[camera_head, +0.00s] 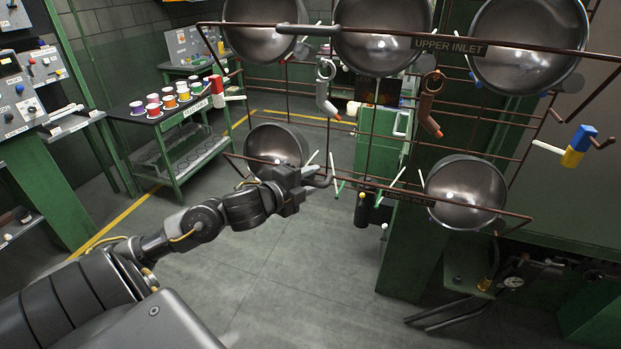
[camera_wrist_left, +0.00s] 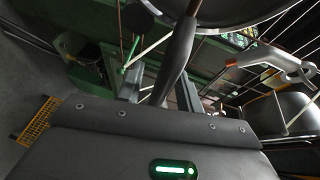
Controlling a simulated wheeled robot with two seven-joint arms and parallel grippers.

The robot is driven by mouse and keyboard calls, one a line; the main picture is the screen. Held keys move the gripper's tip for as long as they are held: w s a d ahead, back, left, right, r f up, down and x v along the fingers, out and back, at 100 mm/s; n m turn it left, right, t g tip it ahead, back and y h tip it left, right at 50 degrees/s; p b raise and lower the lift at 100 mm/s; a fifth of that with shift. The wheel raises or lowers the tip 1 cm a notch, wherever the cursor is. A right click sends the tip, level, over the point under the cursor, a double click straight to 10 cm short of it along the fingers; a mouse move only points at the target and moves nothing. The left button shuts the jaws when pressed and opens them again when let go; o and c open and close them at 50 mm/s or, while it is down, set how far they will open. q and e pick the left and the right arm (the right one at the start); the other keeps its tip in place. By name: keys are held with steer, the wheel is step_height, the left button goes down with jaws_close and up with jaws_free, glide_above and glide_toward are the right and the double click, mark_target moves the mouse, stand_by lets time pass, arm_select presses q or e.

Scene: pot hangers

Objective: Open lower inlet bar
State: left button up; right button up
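The lower inlet bar (camera_head: 460,204) is a thin rust-brown rail in front of the lower pots, with a dark "LOWER INLET" label (camera_head: 410,197). My left gripper (camera_head: 322,178) is at the bar's left half, beside the left lower pot (camera_head: 275,144). In the left wrist view, the fingers of my left gripper (camera_wrist_left: 160,88) stand apart. Whether the fingers touch the bar is hidden. My right gripper is not in view.
The upper inlet bar (camera_head: 510,51) and large upper pots (camera_head: 257,28) hang above my left gripper. The right lower pot (camera_head: 465,191) and green-tipped pegs (camera_head: 337,188) are nearby. A green cart (camera_head: 180,143) with colored cups stands at left. The floor below is open.

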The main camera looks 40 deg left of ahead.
arm_select(q)
steer(key=shift+w+f, duration=0.1)
steer(key=shift+w, duration=0.1)
jaws_close()
steer(key=shift+f, duration=0.15)
